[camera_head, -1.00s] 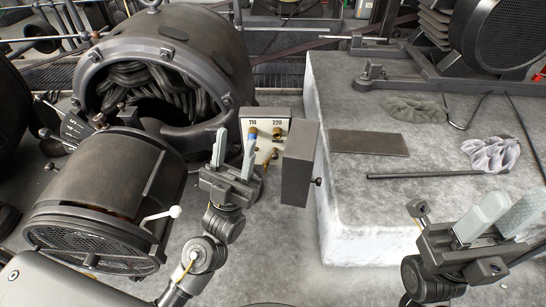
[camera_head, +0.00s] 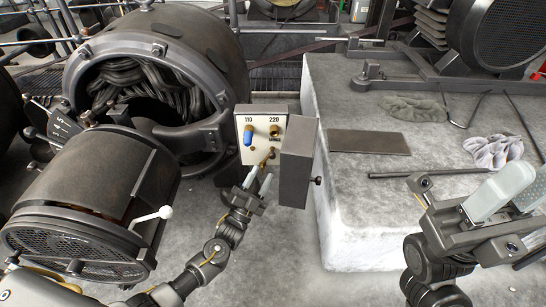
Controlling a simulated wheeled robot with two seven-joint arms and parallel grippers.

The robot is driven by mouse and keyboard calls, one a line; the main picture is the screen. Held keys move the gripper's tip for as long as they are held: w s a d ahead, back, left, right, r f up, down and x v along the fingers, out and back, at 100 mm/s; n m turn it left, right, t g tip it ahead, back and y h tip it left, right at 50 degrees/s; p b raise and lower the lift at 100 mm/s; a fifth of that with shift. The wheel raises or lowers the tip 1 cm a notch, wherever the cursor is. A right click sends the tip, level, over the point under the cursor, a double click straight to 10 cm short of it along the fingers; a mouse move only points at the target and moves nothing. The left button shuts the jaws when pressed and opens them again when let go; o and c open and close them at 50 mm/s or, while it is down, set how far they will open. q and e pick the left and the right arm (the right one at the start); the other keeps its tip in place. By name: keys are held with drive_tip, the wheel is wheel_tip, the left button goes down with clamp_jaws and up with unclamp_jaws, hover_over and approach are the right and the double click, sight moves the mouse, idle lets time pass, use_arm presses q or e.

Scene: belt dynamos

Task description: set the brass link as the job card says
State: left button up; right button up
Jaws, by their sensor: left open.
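The terminal panel (camera_head: 262,124) of a small box stands at centre, marked 110 at left and 220 at right. A blue piece (camera_head: 248,138) hangs at the 110 post. A brass post (camera_head: 274,131) sits under 220. Lower on the panel is a brass piece (camera_head: 271,154) slanting down; I cannot tell whether it is the link. My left gripper (camera_head: 259,182) is open just below the panel, its fingertips close to the brass piece's lower end; contact is unclear. My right gripper (camera_head: 503,192) is open and empty at the right. I make out no job card.
The open box door (camera_head: 296,165) stands right of the panel. The stone block (camera_head: 345,210) holds a dark plate (camera_head: 368,142), a rod (camera_head: 425,172) and rags (camera_head: 492,151).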

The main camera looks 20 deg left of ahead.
sight(273, 158)
use_arm(q)
drive_tip(key=b+x, duration=0.1)
drive_tip(key=x, duration=0.7)
drive_tip(key=shift+b, duration=0.35)
clamp_jaws()
